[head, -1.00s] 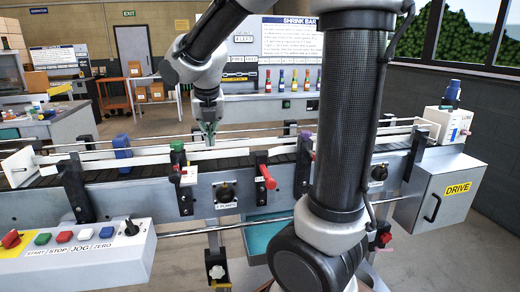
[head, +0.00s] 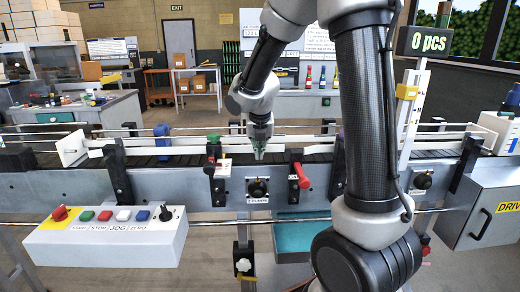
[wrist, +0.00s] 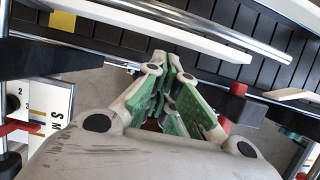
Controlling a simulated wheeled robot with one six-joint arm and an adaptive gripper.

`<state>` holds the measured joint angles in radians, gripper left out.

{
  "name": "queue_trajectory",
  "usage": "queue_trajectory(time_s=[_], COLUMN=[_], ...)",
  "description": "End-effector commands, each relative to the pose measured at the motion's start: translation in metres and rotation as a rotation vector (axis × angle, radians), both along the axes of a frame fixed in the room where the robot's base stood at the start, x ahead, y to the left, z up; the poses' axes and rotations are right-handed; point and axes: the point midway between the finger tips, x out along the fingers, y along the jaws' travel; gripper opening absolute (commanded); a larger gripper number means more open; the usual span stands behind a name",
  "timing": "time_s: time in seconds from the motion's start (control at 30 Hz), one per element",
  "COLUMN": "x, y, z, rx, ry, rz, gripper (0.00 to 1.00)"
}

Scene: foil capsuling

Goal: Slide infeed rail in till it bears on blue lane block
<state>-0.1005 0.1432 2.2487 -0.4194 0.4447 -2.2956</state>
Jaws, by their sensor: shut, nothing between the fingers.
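The white near-side rail (head: 185,151), which looks like the infeed rail, runs along the front of the dark conveyor belt. It also shows in the wrist view (wrist: 185,30). The blue lane block (head: 162,136) stands upright at the belt, left of my gripper; I cannot tell whether the rail touches it. My gripper (head: 259,155) points down at the rail's front side, between the green-knob clamp (head: 213,139) and the red handle (head: 300,175). In the wrist view my gripper (wrist: 168,65) has its green-padded fingers together and empty, close to the rail.
A black knob (head: 258,188) sits on the conveyor front just below my gripper. A button box (head: 105,238) juts out at the front left. A display post (head: 410,120) and a grey drive box (head: 490,210) stand at the right. A chrome rod runs along the front.

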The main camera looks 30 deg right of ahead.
Motion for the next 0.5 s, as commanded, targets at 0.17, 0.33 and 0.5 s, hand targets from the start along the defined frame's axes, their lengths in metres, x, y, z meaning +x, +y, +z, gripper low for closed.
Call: queue_trajectory(time_s=[0.17, 0.33, 0.5], x=[0.0087, 0.0094, 0.0107], y=[-0.0041, -0.0042, -0.0046], z=[0.0, 0.0002, 0.0002], rx=[0.0, 0.0, 0.0], ry=[0.001, 0.0, 0.0], rz=[0.0, 0.0, 0.0], gripper=[0.0, 0.0, 0.0])
